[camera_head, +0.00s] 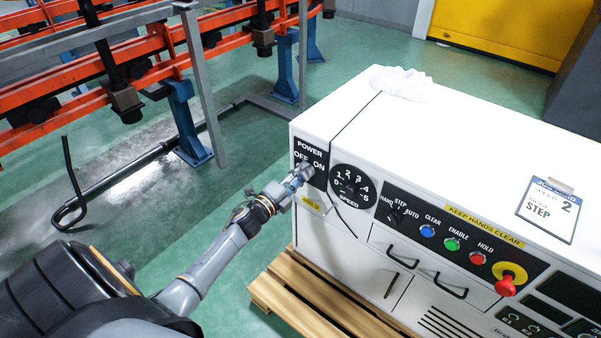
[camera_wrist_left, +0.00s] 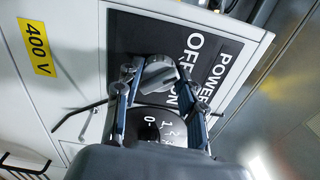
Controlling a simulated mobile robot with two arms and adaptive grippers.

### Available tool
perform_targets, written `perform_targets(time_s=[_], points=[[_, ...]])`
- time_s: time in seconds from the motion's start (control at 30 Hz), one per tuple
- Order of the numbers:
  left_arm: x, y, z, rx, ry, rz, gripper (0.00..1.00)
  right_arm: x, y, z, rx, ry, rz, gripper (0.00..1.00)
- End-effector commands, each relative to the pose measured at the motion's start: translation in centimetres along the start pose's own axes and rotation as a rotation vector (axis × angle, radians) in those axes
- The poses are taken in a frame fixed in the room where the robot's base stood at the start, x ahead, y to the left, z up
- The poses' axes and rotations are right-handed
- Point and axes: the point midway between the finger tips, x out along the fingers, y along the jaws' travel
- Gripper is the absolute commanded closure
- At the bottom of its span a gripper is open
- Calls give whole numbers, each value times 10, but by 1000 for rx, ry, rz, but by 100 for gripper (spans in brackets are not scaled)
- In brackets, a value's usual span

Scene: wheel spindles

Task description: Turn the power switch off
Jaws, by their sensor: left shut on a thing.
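The power switch (camera_wrist_left: 158,74) is a grey rotary knob on a black panel marked POWER, OFF and ON. In the left wrist view it sits between the two fingers of my left gripper (camera_wrist_left: 153,86), which is shut on it. In the head view the gripper (camera_head: 301,176) reaches the power panel (camera_head: 311,153) at the left end of the white cabinet's front. There the gripper hides most of the knob, and I cannot tell exactly which mark the knob points to. My right gripper is not in view.
Right of the power panel are a black speed dial (camera_head: 352,187), a mode selector (camera_head: 395,217), coloured buttons and a red emergency stop (camera_head: 507,284). A thin dark cable hangs down beside the switch. The cabinet (camera_head: 470,130) stands on a wooden pallet (camera_head: 292,292). Orange rails (camera_head: 160,45) run behind left.

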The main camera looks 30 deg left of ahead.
Motion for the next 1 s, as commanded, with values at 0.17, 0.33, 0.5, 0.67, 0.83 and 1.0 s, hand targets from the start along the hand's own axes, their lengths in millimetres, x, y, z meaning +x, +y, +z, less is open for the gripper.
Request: perform_targets(time_s=[0.17,0.33,0.5,0.67,0.83,1.0], points=[[0,-1,2,-56,-3,-1,92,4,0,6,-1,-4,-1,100],[0,-1,2,-82,-3,-1,92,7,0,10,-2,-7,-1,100],[0,0,2,-87,-3,-1,92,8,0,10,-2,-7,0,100],[0,0,2,-87,-3,-1,92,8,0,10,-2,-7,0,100],[0,0,2,-86,-3,-1,43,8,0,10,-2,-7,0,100],[0,0,1,-85,-2,-1,39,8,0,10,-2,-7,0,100]])
